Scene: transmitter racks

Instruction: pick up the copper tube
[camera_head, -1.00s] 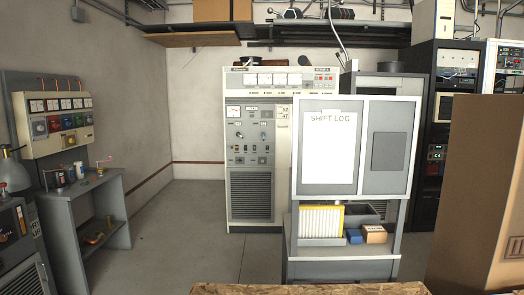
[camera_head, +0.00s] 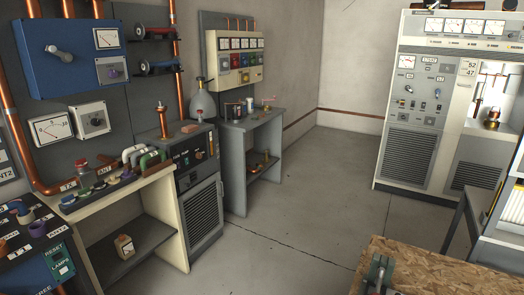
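Several copper tubes show. A thick copper pipe (camera_head: 19,150) runs down the left wall and bends towards the bench. A copper pipe (camera_head: 178,85) stands upright on the wall panel further right. A short copper piece (camera_head: 163,122) stands on the black cabinet beside the bench. A small copper-coloured item (camera_head: 262,161) lies on the lower shelf of the grey side table, too small to make out. I cannot tell which is the task's tube. Neither of my grippers is in view.
A cream bench (camera_head: 166,204) with coloured fittings stands at left, next to a black vented cabinet (camera_head: 203,213). A grey side table (camera_head: 236,166) stands beyond. A chipboard top (camera_head: 440,275) with a grey-green metal device (camera_head: 378,272) is at bottom right. The middle floor (camera_head: 300,215) is clear.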

